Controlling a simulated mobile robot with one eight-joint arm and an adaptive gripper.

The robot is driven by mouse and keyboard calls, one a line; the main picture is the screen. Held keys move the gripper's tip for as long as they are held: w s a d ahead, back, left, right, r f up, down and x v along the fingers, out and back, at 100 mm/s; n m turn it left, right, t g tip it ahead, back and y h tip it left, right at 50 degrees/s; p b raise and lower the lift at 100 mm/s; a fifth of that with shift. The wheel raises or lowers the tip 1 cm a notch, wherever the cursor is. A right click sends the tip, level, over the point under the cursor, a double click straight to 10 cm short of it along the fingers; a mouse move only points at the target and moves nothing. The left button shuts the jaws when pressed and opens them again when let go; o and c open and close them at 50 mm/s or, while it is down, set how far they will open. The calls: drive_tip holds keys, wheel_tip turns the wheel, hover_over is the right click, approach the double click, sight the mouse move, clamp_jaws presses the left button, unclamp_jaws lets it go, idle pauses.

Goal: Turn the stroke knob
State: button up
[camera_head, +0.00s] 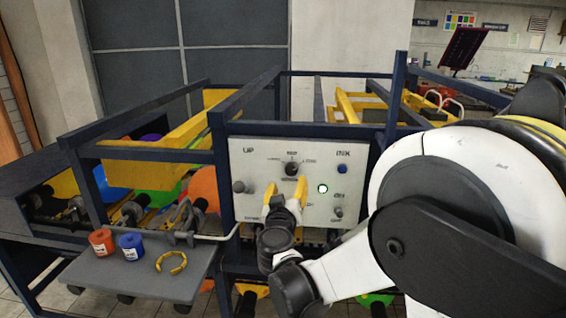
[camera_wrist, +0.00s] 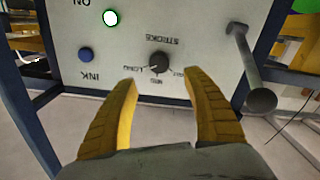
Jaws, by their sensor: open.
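The stroke knob (camera_head: 292,169) is a small dark round knob on the white control panel (camera_head: 255,205), with position labels around it. It also shows in the wrist view (camera_wrist: 159,62), where the panel appears upside down and the word STROKE is readable. My gripper (camera_head: 286,190) has yellow fingers and is open in front of the panel, just below the knob in the head view. In the wrist view my gripper (camera_wrist: 161,82) has its two fingertips apart, with the knob seen between and beyond them. Nothing is between the fingers. Whether a fingertip touches the panel cannot be told.
A blue ink button (camera_head: 342,169), a lit green button (camera_head: 323,188) and a lever (camera_head: 240,187) are on the same panel. Blue frame posts surround it.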

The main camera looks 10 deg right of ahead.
sight(291, 171)
drive_tip(key=x, duration=0.9)
drive_tip(key=shift+w+d+f, duration=0.1)
drive_tip(key=shift+w+d, duration=0.05)
drive_tip(key=shift+w, duration=0.2)
drive_tip(key=shift+c, duration=0.5)
drive_tip(key=c, duration=1.1)
